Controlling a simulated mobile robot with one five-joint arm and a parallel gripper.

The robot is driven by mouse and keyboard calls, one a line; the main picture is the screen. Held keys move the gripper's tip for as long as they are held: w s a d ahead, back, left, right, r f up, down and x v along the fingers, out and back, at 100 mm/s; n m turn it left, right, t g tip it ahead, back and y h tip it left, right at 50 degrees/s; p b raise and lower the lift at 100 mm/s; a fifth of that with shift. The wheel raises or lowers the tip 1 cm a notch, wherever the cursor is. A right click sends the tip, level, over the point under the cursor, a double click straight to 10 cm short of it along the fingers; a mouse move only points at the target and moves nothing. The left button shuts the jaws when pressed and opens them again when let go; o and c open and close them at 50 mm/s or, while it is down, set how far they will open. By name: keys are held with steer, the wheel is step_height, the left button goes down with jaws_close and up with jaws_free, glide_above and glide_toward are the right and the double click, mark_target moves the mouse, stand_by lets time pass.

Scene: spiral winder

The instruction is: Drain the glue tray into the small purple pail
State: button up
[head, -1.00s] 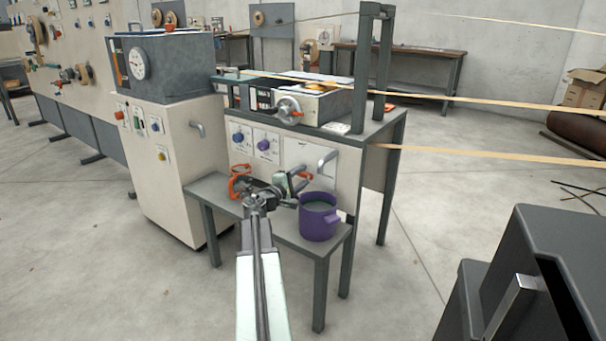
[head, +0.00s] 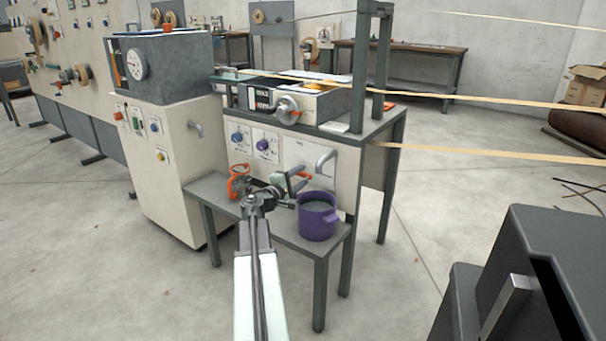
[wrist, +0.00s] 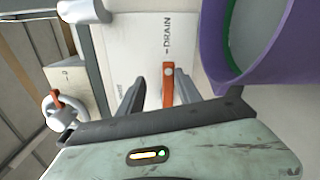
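The glue tray (head: 330,104) is a grey box on top of the machine bench, with a handwheel (head: 288,110) on its front. The small purple pail (head: 318,222) stands upright on the low grey table below; its side and green inner wall (wrist: 228,50) fill the upper right of the wrist view. An orange lever (wrist: 167,88) sits on a pale panel marked DRAIN. My gripper (wrist: 157,92) is open, its two fingers on either side of the lever; I cannot tell whether they touch it. In the head view my gripper (head: 297,184) is just behind and left of the pail.
The low table (head: 210,186) stands against the machine front. A grey bent pipe or handle (head: 326,160) juts from the panel above the pail. An orange object (head: 238,180) sits at the table's left, partly hidden by my arm.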

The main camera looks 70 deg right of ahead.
steer(key=shift+w+a+f, duration=0.1)
steer(key=shift+w+a, duration=0.15)
steer(key=shift+a, duration=0.1)
steer(key=v, duration=0.7)
steer(key=shift+a, duration=0.2)
steer(key=shift+a, duration=0.1)
steer(key=v, duration=0.7)
steer(key=shift+a, duration=0.25)
steer(key=shift+w, duration=0.1)
